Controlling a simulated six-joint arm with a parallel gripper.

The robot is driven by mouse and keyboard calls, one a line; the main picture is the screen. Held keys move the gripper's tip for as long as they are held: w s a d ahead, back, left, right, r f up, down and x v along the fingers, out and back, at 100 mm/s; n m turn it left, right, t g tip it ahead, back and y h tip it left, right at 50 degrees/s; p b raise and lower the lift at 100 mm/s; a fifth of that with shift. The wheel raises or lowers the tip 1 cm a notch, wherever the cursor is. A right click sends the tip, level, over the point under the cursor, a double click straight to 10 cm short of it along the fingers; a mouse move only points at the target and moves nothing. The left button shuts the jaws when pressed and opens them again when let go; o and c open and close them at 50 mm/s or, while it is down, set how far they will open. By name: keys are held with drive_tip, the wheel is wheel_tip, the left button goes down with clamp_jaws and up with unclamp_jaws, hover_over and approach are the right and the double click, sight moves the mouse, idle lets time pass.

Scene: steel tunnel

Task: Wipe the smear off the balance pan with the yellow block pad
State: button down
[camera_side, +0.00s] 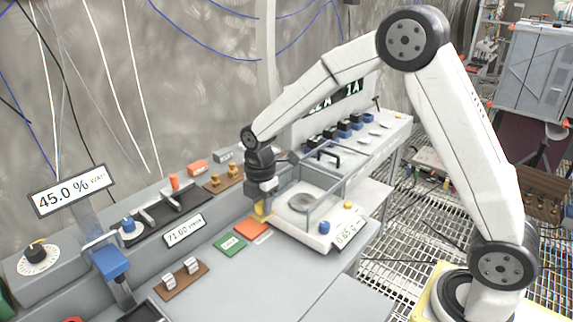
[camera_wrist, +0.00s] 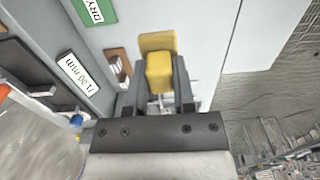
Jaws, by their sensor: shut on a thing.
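The yellow block pad (camera_wrist: 158,70) is held between the two fingers of my gripper (camera_wrist: 156,88) in the wrist view. In the side view, my gripper (camera_side: 263,198) points down, and the yellow pad (camera_side: 261,212) shows partly at its tip, just left of the balance. The round grey balance pan (camera_side: 302,202) sits inside a clear-walled enclosure on the white balance (camera_side: 308,236). The pad is beside the enclosure, apart from the pan. I cannot make out the smear on the pan at this size. The pan is not visible in the wrist view.
The clear enclosure walls (camera_side: 283,217) stand between my gripper and the pan. A green card (camera_side: 230,244) and an orange card (camera_side: 251,229) lie in front on the grey bench. Several small weights and dishes (camera_side: 355,125) stand behind.

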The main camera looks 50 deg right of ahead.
drive_tip(key=shift+r, duration=0.65)
drive_tip(key=shift+w+d+r, duration=0.15)
drive_tip(key=shift+w+d, duration=0.05)
drive_tip(key=shift+d, duration=0.1)
drive_tip(key=w+d, duration=0.3)
drive_tip(key=d, duration=0.8)
drive_tip(key=w+d, duration=0.4)
drive_tip(key=d, duration=0.7)
drive_tip(key=f, duration=0.5)
drive_tip(key=shift+s+d+f, duration=0.1)
drive_tip(key=shift+s+d, duration=0.1)
